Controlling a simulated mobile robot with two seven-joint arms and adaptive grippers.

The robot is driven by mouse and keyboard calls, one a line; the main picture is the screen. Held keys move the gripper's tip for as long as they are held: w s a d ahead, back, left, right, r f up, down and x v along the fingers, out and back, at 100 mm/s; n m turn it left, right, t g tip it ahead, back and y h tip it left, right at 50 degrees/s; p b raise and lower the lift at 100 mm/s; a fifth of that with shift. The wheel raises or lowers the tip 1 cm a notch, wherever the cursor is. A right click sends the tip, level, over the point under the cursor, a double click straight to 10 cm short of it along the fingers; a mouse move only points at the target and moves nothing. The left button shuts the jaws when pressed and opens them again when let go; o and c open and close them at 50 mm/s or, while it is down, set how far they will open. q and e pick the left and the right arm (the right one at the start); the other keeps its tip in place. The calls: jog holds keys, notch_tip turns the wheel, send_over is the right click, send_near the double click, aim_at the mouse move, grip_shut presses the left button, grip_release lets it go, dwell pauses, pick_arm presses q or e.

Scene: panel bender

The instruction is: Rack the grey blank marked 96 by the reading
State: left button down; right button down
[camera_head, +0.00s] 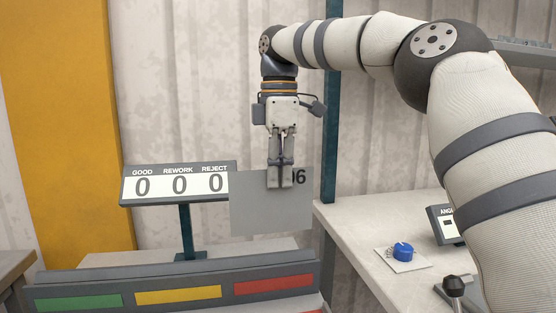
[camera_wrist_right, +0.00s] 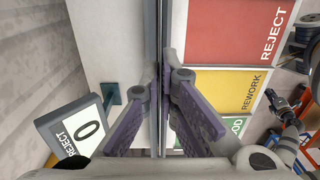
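My right gripper (camera_head: 280,180) is shut on the top edge of a grey blank (camera_head: 255,210), which hangs upright. Its black number is partly covered by the fingers; a 6 shows clearly. In the right wrist view the blank (camera_wrist_right: 161,50) is edge-on between the fingers (camera_wrist_right: 163,85). The rack (camera_head: 170,280) has green (camera_head: 78,302), yellow (camera_head: 178,295) and red (camera_head: 273,284) panels, marked GOOD, REWORK and REJECT in the wrist view. The blank is above and behind the red end. The angle display (camera_head: 447,225) is mostly hidden by my arm.
A counter board (camera_head: 178,184) shows 0 under GOOD, REWORK and REJECT; the blank's left edge is close to its right end. A blue knob (camera_head: 403,251) and a black-knobbed lever (camera_head: 455,287) are on the right bench (camera_head: 350,222). A teal post (camera_head: 331,110) stands behind.

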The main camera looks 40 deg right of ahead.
notch_tip(320, 180, down, 11)
jog(key=shift+w+f, duration=0.1)
jog(key=shift+f, duration=0.05)
jog(key=shift+f, duration=1.45)
dwell(0.7)
jog(key=c, duration=2.3)
grip_release()
jog(key=o, duration=0.6)
notch_tip(320, 180, up, 12)
send_over(278, 227)
jog(key=shift+w+d, duration=0.15)
jog(key=shift+d, duration=0.05)
